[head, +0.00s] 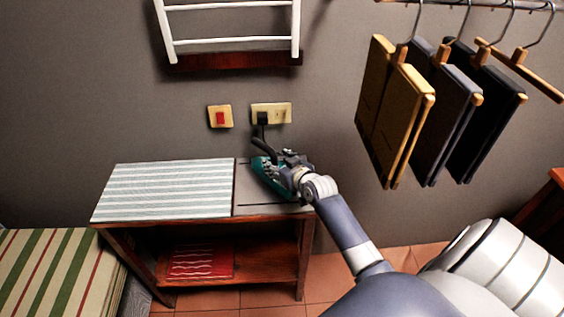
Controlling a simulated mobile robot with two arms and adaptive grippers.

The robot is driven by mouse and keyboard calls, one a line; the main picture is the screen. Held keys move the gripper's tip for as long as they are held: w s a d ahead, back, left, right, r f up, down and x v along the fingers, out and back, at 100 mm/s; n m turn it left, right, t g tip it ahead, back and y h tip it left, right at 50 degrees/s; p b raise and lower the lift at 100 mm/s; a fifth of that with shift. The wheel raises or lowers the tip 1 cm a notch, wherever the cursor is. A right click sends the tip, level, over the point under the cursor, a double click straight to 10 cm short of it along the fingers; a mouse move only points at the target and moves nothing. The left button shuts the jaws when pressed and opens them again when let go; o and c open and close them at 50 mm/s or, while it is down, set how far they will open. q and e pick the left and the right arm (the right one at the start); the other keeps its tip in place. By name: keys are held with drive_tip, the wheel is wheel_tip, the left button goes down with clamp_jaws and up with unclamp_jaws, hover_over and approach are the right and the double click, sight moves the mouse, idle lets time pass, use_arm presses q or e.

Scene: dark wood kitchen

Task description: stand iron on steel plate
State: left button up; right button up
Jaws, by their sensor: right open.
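The teal iron (262,170) is at the right end of the wooden table, over the grey steel plate (247,201). Its dark cord runs up to the plug in the wall socket. My right gripper (285,163) is at the iron, with its fingers overlapping the iron's upper right side. The gripper is open. The gripper and wrist hide part of the iron, so I cannot tell whether the iron stands or lies flat. My left gripper is not in view.
A striped cloth pad (165,190) covers the left of the tabletop. A red folded cloth (200,262) lies on the lower shelf. Trousers on hangers (395,110) hang at the upper right. A wall socket (280,113) and a white rack (230,43) are above the table.

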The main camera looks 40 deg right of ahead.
drive_tip(key=v, duration=1.2)
drive_tip(key=shift+b, duration=0.35)
